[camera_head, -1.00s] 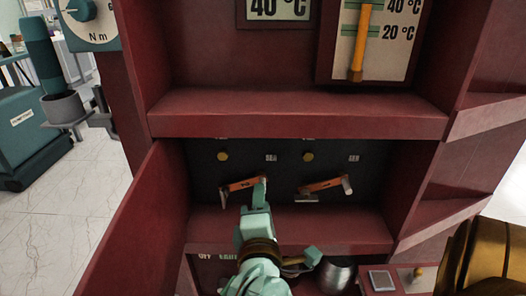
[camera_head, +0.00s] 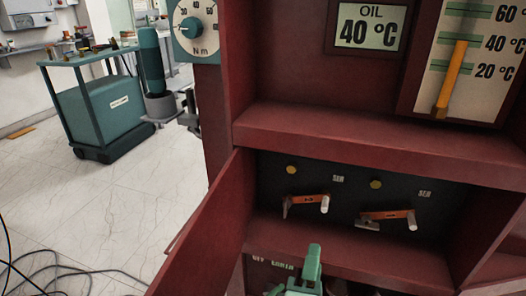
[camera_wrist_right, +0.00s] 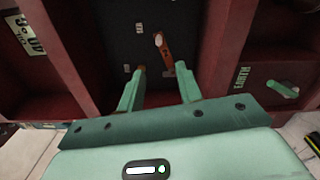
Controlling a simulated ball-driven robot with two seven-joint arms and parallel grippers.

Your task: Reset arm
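My right gripper (camera_head: 312,260) shows at the bottom of the head view, below and in front of the two switch levers and apart from them. In the right wrist view the gripper (camera_wrist_right: 160,70) has its two mint fingers apart with nothing between them. The left orange lever (camera_head: 307,199) and the right orange lever (camera_head: 388,215) sit on the dark panel (camera_head: 340,205) inside the red cabinet, both with pale end grips. One orange lever (camera_wrist_right: 165,48) shows beyond the fingertips in the wrist view. My left gripper is not in view.
The open red door (camera_head: 205,225) stands left of the recess. A red ledge (camera_head: 350,140) juts out above the levers. An oil display (camera_head: 370,27) and a thermometer (camera_head: 455,70) are higher up. A teal cart (camera_head: 100,110) and cables (camera_head: 75,275) are on the floor at left.

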